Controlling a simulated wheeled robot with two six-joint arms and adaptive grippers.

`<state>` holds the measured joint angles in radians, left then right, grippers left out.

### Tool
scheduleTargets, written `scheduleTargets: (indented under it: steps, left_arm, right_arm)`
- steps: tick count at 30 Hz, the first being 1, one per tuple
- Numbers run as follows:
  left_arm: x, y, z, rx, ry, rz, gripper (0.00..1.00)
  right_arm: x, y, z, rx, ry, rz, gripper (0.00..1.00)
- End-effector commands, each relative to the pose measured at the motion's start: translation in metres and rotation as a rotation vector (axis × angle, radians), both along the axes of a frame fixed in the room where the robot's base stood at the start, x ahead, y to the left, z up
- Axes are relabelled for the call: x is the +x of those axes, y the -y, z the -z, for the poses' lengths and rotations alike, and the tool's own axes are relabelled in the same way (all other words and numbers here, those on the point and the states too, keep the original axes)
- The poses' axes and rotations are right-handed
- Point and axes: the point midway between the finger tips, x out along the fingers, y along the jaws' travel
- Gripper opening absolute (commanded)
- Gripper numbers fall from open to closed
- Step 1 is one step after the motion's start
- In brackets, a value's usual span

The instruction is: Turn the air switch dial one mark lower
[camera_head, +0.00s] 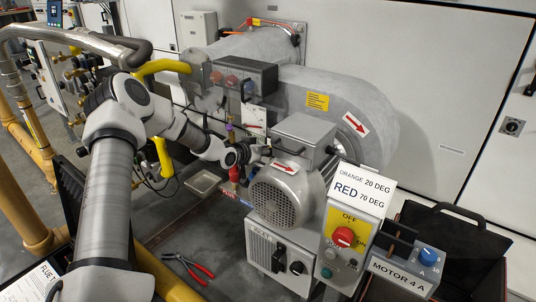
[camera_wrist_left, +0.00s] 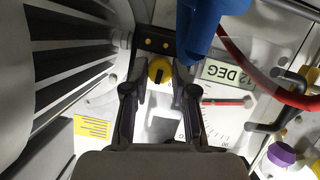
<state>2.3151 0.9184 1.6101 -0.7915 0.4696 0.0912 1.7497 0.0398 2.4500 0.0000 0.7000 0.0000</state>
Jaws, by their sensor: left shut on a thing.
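My right gripper is not in view.
A "12 DEG" plate (camera_wrist_left: 228,75) and a red pointer (camera_wrist_left: 226,101) are right of the gripper. A blue part (camera_wrist_left: 203,25) and red hose (camera_wrist_left: 260,72) are close above. The control box (camera_head: 349,236) and red-handled pliers (camera_head: 190,268) are in front.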

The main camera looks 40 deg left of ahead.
Motion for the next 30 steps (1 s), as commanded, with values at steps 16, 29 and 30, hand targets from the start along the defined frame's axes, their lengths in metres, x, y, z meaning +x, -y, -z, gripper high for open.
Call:
scheduleTargets:
  steps: [16,29,30]
  left_arm:
    - [0.0,0.0,0.0,-0.034,0.004,-0.001,0.51]
    - [0.001,0.0,-0.04,-0.036,0.009,-0.002,0.51]
    - [0.001,0.0,-0.05,-0.036,0.009,-0.001,0.51]
  right_arm:
    - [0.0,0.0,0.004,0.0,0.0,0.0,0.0]
    - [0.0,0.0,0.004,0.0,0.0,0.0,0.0]
    - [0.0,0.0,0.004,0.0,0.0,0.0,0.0]
